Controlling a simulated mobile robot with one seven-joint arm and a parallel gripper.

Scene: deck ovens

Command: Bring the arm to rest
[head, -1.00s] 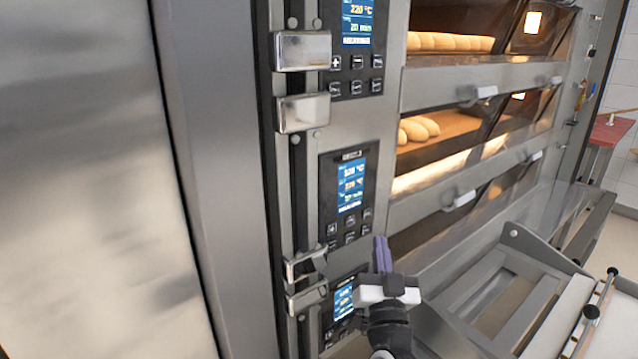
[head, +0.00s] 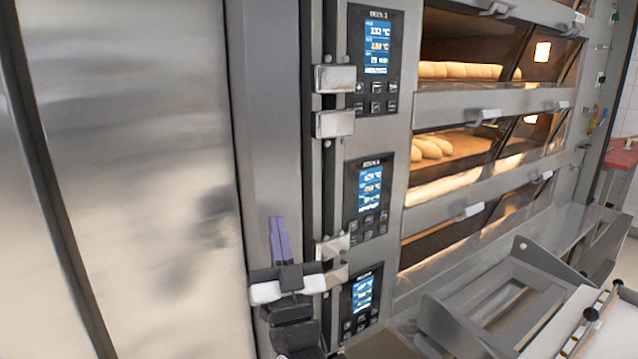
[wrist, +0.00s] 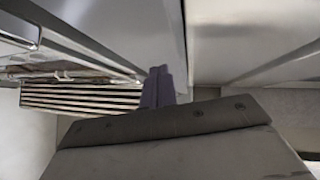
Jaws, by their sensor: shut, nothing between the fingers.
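My gripper (head: 280,238) is at the lower middle of the head view, its purple fingers together and pointing up. It is shut and empty. It stands in front of the grey panel edge, left of the lowest oven control panel (head: 362,301). In the wrist view the purple fingers (wrist: 158,88) show close together beyond the dark wrist housing. A metal latch (head: 332,262) is just right of my gripper, partly hidden behind it; I cannot tell whether they touch.
The deck oven (head: 405,200) has lit decks with bread loaves (head: 460,70). A large steel panel (head: 130,170) fills the left. A metal loader frame (head: 500,300) stands at the lower right. A slatted vent (wrist: 80,97) shows in the wrist view.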

